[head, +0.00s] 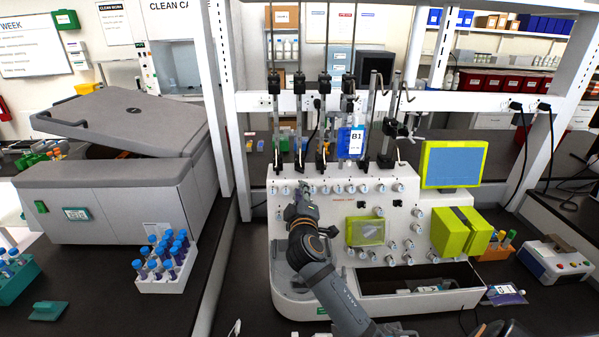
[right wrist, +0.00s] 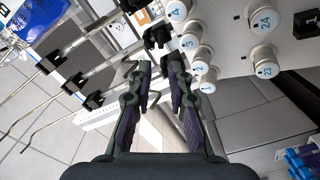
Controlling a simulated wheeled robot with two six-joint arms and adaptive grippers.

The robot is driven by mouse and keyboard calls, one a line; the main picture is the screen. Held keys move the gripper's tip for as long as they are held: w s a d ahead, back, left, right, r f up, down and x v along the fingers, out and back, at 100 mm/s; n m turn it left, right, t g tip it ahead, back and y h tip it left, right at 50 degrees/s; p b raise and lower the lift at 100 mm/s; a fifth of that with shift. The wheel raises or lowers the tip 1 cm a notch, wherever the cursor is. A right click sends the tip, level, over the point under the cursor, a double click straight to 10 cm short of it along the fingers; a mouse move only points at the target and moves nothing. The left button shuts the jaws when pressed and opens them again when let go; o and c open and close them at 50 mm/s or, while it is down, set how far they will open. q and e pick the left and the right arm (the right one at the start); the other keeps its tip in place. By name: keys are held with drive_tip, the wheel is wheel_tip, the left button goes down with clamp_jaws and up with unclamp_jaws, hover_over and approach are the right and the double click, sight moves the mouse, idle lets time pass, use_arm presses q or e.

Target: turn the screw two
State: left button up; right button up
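The white knob marked 2 (right wrist: 201,69) is on the cell processor's panel in the right wrist view, between knob 1 (right wrist: 208,86) and knob 3 (right wrist: 191,42). My right gripper (right wrist: 161,72) is open and empty, its fingers a moderate gap apart. In this view its right finger is just left of knob 2; I cannot tell whether they touch. In the head view my right gripper (head: 303,194) is at the left end of the knob row on the white cell processor (head: 335,207), covering part of that row. My left gripper is not in view.
Black clamps on metal poles (head: 325,105) rise behind the knob row, with a blue-white bag (head: 351,141) hanging there. A rack of blue-capped tubes (head: 165,282) and a grey centrifuge (head: 125,150) stand left. A yellow-framed screen (head: 453,165) is right.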

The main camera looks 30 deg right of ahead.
sight(300, 171)
drive_tip(key=p+x, duration=0.3)
drive_tip(key=x, duration=0.6)
drive_tip(key=shift+d, duration=0.1)
drive_tip(key=shift+w+d, duration=0.25)
drive_tip(key=shift+w, duration=0.2)
drive_tip(key=shift+f, duration=0.1)
drive_tip(key=shift+c, duration=0.6)
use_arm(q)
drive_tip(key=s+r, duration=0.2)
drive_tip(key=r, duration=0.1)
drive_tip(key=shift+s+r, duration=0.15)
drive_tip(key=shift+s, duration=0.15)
use_arm(e)
clamp_jaws()
